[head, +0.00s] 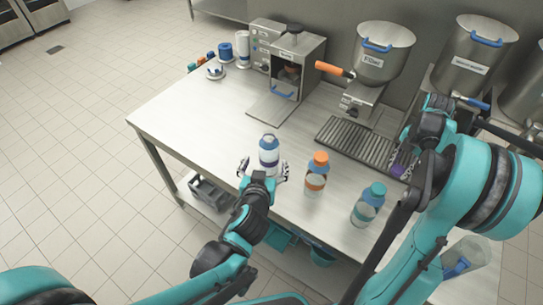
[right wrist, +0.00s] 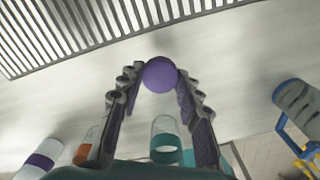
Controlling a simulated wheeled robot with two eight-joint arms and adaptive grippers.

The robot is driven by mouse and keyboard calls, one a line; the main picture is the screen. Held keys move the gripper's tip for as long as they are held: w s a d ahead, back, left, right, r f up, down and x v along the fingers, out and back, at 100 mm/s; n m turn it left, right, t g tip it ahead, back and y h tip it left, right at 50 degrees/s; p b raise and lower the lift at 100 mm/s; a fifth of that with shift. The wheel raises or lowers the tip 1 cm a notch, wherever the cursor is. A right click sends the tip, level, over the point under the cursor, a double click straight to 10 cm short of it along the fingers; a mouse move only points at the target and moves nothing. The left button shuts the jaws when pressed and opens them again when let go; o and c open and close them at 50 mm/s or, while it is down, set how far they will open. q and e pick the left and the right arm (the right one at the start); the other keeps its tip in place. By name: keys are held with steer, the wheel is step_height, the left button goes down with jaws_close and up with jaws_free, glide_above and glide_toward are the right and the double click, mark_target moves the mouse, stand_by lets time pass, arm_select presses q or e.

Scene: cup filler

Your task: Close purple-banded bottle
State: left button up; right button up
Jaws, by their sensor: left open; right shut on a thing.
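My right gripper (right wrist: 158,88) is shut on a round purple cap (right wrist: 160,74). In the head view that cap (head: 397,170) is held near the drip grate, well right of the bottle; my right arm partly hides that gripper.
An orange-capped bottle (head: 316,175) and a teal-capped bottle (head: 369,204) stand between the purple-banded bottle and my right arm. A slatted grate (head: 352,146) and steel dispensers (head: 382,55) line the back.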

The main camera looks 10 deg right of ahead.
mark_target(268, 151)
arm_select(q)
steer(key=b+x, duration=0.2)
steer(key=x, duration=0.4)
steer(key=shift+f, duration=0.15)
arm_select(e)
step_height(268, 151, down, 2)
steer(key=shift+f, duration=0.15)
arm_select(q)
steer(key=shift+w+d, duration=0.1)
steer(key=shift+w, duration=0.3)
steer(key=shift+f, duration=0.15)
steer(key=b+x, duration=0.2)
steer(key=x, duration=0.3)
steer(key=shift+f, duration=0.15)
arm_select(e)
step_height(268, 151, down, 2)
steer(key=shift+f, duration=0.2)
steer(key=shift+r, duration=0.1)
